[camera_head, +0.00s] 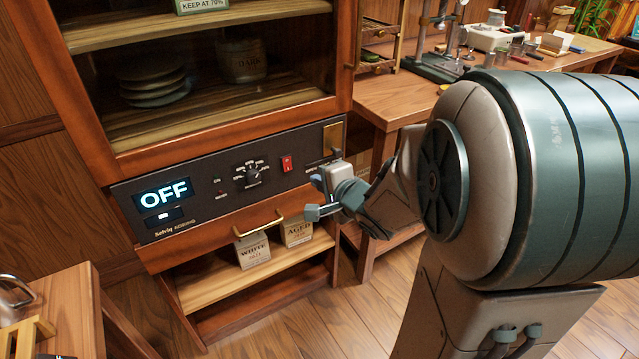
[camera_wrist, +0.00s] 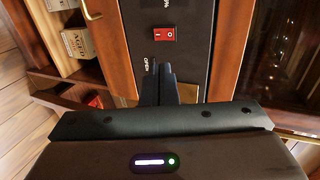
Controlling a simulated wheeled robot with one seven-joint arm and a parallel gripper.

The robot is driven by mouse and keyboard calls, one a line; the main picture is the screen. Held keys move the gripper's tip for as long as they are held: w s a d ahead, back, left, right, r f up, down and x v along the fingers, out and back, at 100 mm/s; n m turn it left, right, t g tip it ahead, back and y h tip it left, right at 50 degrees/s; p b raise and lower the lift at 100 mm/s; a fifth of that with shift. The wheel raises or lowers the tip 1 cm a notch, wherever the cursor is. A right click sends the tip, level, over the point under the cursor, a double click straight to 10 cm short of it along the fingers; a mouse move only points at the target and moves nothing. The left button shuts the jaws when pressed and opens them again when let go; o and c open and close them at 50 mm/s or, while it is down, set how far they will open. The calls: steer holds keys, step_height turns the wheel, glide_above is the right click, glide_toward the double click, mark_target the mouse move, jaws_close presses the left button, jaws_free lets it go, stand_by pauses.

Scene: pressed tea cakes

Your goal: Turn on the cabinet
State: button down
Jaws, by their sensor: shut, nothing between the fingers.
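The wooden cabinet (camera_head: 225,223) has a black control panel (camera_head: 215,200) across its front. The panel's display (camera_head: 163,194) reads OFF. A red rocker switch (camera_head: 287,163) sits on the right part of the panel, right of a round black dial (camera_head: 253,174). The switch also shows in the wrist view (camera_wrist: 164,34), just beyond my fingertips. My gripper (camera_head: 315,197) is in front of the panel's right end, below and right of the switch. In the wrist view my gripper's fingers (camera_wrist: 159,72) are together and empty. I cannot tell whether the fingertips touch the panel.
A brass drawer handle (camera_head: 258,224) juts out below the panel. Boxed tea (camera_head: 252,251) stands on the lower shelf. A wooden workbench (camera_head: 400,98) with tools stands right of the cabinet. A small table (camera_head: 75,300) is at the lower left.

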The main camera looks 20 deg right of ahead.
steer(key=s+d+f+n+g+h, duration=0.2)
steer(key=s+d+n+g+h, duration=0.2)
steer(key=s+n+g+h, duration=0.15)
steer(key=s+a+n+g+y, duration=0.1)
steer(key=s+a+n+g, duration=0.1)
steer(key=s, duration=0.5)
steer(key=s+a+n+g+y, duration=0.1)
steer(key=s+a+n+g, duration=0.2)
steer(key=s+n, duration=0.4)
steer(key=shift+s+f+g, duration=0.2)
steer(key=shift+g, duration=0.35)
steer(key=shift+s+n, duration=0.1)
steer(key=shift+n, duration=0.15)
